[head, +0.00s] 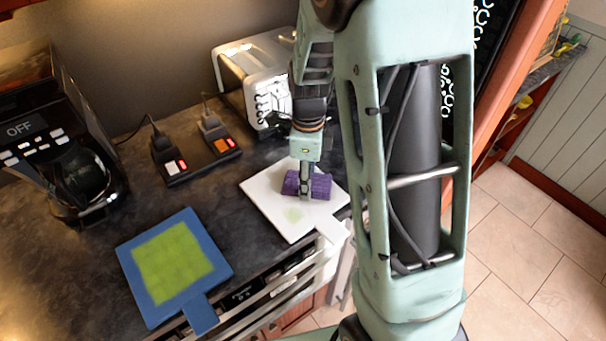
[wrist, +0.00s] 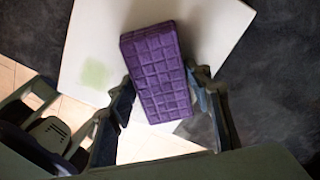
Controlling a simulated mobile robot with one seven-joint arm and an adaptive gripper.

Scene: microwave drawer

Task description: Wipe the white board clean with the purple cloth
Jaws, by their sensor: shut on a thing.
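The purple cloth (head: 319,186) is a thick block with a grid pattern. My gripper (head: 304,188) is shut on it over the white board (head: 262,190). In the wrist view the cloth (wrist: 157,72) sits between the two fingers (wrist: 160,95). The white board (wrist: 95,38) lies flat on the dark counter with its handle toward the front edge. A faint green smudge (head: 293,215) shows on the board, in front of the cloth; it also shows in the wrist view (wrist: 94,74), left of the cloth. I cannot tell whether the cloth touches the board.
A blue board (head: 133,271) with a green square lies on the counter at left. A coffee maker (head: 75,185), a switched power strip (head: 197,161) and a metal toaster (head: 245,75) stand behind. The counter's front edge is close to both boards' handles.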

